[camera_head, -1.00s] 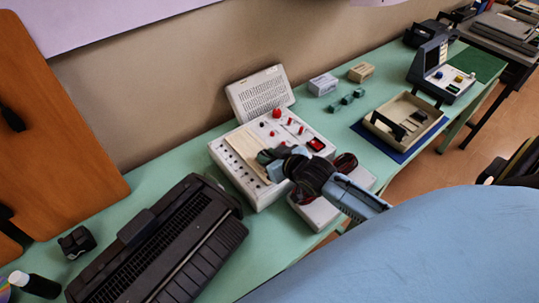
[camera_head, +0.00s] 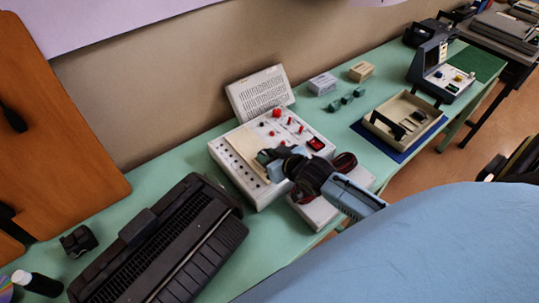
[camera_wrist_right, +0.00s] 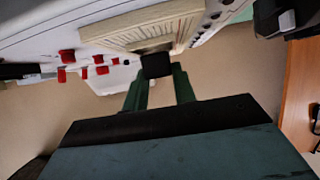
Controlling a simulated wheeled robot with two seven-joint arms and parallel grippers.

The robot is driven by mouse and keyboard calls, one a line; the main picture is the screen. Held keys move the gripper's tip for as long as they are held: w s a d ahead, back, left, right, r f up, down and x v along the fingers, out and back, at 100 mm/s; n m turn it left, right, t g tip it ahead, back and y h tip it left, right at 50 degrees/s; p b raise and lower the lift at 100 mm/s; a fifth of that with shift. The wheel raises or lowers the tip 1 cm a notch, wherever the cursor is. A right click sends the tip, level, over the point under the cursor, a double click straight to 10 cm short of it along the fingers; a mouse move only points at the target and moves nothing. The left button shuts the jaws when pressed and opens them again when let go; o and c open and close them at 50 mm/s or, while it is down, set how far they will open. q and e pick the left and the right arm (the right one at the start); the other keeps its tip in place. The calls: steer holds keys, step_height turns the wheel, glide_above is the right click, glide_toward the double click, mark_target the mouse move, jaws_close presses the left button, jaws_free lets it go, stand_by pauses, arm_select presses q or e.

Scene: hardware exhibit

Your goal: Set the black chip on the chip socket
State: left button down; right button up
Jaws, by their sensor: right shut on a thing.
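The black chip (camera_wrist_right: 156,65) shows in the right wrist view at the tips of my right gripper's green fingers (camera_wrist_right: 159,82). My right gripper is shut on it. In the head view my right gripper (camera_head: 264,158) is over the cream board on the white console, and the chip is hidden there. The cream board with a ribbed edge (camera_wrist_right: 180,30), apparently the chip socket's place, lies just beyond the chip; it also shows in the head view (camera_head: 244,152). I cannot tell whether chip and board touch. My left gripper is not in view.
The white console (camera_head: 228,172) carries red knobs close to my gripper. A black printer-like machine (camera_head: 160,245) stands at left. Small boxes (camera_head: 322,83) and an open tray (camera_head: 402,120) are to the right on the green table.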

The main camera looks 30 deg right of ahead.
steer(key=shift+f+b, duration=0.35)
steer(key=shift+f, duration=0.25)
steer(key=o, duration=0.7)
steer(key=p+v, duration=0.4)
steer(key=shift+r, duration=0.1)
steer(key=p+v, duration=0.6)
steer(key=v, duration=0.1)
steer(key=shift+s, duration=0.1)
stand_by(0.6)
